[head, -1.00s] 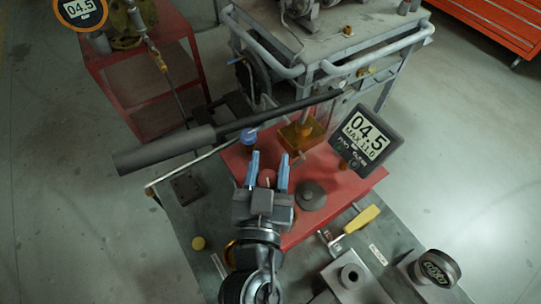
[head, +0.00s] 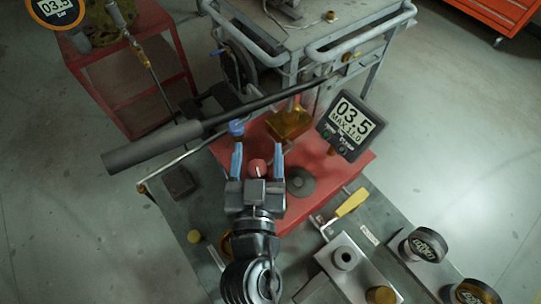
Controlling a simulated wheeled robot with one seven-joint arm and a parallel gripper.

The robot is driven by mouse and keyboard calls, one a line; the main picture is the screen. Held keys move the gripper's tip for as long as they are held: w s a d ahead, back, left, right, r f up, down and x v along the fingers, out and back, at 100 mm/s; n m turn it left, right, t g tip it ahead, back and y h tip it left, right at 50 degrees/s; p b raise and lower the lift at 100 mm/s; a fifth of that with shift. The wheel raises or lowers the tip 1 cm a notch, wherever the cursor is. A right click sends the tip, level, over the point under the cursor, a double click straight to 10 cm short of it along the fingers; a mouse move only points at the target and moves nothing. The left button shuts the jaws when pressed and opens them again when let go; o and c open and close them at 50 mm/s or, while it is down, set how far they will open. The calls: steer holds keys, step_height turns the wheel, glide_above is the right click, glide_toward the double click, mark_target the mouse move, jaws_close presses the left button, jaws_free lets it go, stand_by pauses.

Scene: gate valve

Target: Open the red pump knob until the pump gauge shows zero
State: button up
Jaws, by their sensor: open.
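The red pump knob (head: 257,167) sits on the red pump block (head: 348,161). My gripper (head: 257,162) is open, its two blue fingers on either side of the knob as seen from above. I cannot tell whether the fingers touch it. The pump gauge (head: 350,126) is a dark tilted display on the right of the block and reads 03.5, with MAX 11.0 below. A round gauge with an orange rim (head: 57,8) at the top left also reads 03.5 bar.
A long dark pump lever (head: 155,147) crosses above the block. A blue knob (head: 236,128) stands close to my left finger. A dark round cap (head: 300,181) is right of my gripper. A yellow-handled valve (head: 351,202) lies further right. A grey cart (head: 375,38) stands behind.

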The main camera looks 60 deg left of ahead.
mark_target(256, 169)
steer(key=w+d+r+p, duration=0.2)
steer(key=d+r, duration=0.9)
steer(key=shift+d, duration=0.3)
stand_by(0.3)
steer(key=s+a+f+h+b, duration=0.1)
steer(key=s+a+f, duration=0.1)
steer(key=s+a+f+h+b, duration=0.1)
steer(key=s+a+f+b, duration=0.1)
steer(key=s+a+f+m+h+b, duration=0.1)
steer(key=s+a+f+b, duration=0.1)
steer(key=f, duration=0.1)
steer(key=shift+a+h, duration=0.3)
steer(key=shift+h, duration=0.1)
steer(key=s+m+t+h+b, duration=0.2)
steer(key=s+m+h+b, duration=0.2)
steer(key=s+m+h, duration=0.1)
steer(key=shift+w+d+p+x, duration=0.1)
steer(key=shift+d+p+x, duration=0.05)
steer(key=shift+x, duration=1.15)
steer(key=shift+w+d+p+x, duration=0.1)
steer(key=shift+d+p+x, duration=0.05)
steer(key=shift+x, duration=1.15)
steer(key=shift+d+p+x, duration=0.15)
steer(key=shift+x, duration=1.15)
steer(key=shift+c, duration=0.5)
